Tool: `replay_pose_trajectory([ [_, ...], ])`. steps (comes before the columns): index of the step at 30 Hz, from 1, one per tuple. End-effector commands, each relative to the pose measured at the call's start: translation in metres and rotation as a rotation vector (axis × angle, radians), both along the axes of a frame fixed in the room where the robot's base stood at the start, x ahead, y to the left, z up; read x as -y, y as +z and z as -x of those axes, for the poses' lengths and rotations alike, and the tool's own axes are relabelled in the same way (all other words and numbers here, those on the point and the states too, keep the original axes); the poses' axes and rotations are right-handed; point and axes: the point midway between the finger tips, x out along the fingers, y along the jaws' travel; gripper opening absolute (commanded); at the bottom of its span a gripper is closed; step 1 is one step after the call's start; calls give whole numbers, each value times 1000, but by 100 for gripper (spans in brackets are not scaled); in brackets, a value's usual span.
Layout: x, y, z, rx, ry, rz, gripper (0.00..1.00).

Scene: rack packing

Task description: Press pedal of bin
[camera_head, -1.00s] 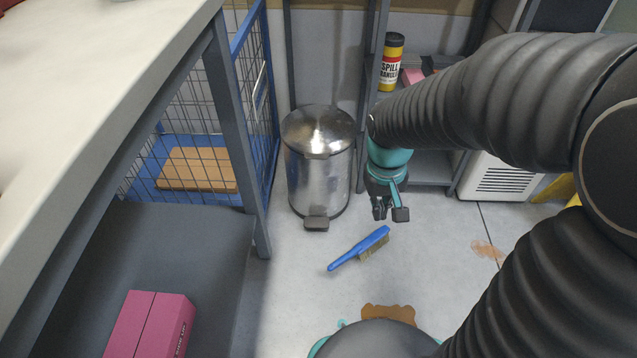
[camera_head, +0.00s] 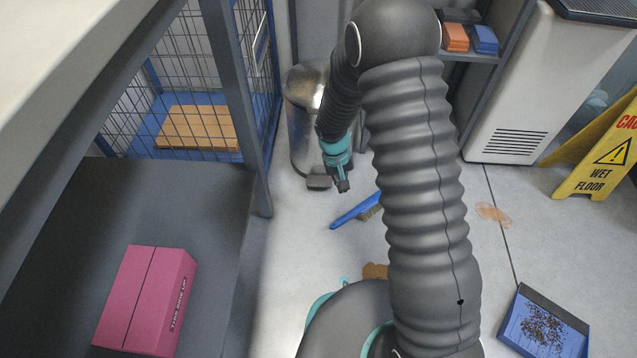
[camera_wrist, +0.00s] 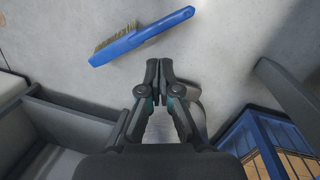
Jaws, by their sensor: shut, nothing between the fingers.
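The silver pedal bin (camera_head: 302,135) stands on the floor against the back wall, lid shut, its right side hidden behind my arm in the head view. Its dark pedal (camera_head: 319,182) sticks out at the front base. My gripper (camera_head: 344,187) points down just to the right of the pedal in the picture, and a small gap shows between them. I cannot tell its exact height above the floor. In the wrist view my gripper (camera_wrist: 159,68) has its fingertips together with nothing between them; the bin and pedal are largely hidden behind the fingers there.
A blue brush (camera_head: 352,212) lies on the floor in front of the bin; it also shows in the wrist view (camera_wrist: 145,36). A wire cage (camera_head: 185,70) and grey post stand left. A wet floor sign (camera_head: 598,150) and a blue dustpan (camera_head: 543,325) are at right.

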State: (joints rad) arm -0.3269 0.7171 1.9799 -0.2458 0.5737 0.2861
Motion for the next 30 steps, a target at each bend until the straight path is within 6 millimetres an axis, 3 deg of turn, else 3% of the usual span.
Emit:
replay_pose_trajectory([
  [1,-4,-19,-4,2,0,3,0],
  [6,-19,-69,-23,39,-15,-4,0],
  [12,-39,-113,-57,130,-60,-43,0],
  [20,-67,-101,-114,300,-152,-147,0],
  [30,-73,-99,-121,336,-237,-186,0],
])
